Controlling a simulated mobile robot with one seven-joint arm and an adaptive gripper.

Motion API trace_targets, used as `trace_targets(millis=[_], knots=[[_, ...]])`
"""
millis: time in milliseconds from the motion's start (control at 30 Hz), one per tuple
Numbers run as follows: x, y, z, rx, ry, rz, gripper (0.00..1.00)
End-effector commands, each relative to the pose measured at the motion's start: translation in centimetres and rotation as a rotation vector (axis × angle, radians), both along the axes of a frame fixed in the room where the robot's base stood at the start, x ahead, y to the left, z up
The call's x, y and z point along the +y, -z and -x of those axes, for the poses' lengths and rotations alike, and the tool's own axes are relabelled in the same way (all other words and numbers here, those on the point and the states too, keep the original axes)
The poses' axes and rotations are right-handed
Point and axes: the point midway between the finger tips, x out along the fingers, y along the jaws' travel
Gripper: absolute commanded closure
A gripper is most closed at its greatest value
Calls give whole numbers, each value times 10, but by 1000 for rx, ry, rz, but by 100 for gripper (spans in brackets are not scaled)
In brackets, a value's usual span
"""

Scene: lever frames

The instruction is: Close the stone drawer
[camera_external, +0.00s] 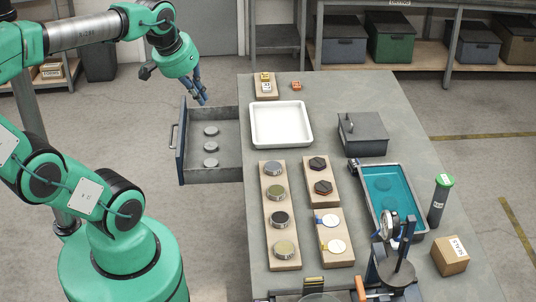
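The stone drawer (228,174) is open and sticks out from the left side of the grey workbench. Its dark blue front panel (181,160) faces left and carries a bar handle (173,138). Three round grey stones (211,148) lie in a row inside it. My gripper (202,98) points down above the drawer's far edge, to the right of the front panel. It appears empty. Its fingers look close together, but I cannot tell whether they are open or shut, or whether they touch the drawer.
On the workbench (400,95) stand a white tray (281,145), wooden boards with discs (281,245), a grey lidded box (362,140), a teal-filled tray (424,218), a green-capped cylinder (440,200) and a cardboard box (450,256). Floor left of the drawer is clear.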

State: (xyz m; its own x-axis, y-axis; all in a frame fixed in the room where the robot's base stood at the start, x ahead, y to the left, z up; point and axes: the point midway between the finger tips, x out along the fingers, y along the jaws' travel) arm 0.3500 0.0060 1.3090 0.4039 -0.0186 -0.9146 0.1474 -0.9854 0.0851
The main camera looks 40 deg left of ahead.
Motion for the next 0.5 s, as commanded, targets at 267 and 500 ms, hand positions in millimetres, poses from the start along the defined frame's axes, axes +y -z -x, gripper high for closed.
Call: trace_targets(millis=[267,500], knots=[[15,7,-40,125,-235,142,100],[33,17,-76,235,-448,264,100]])
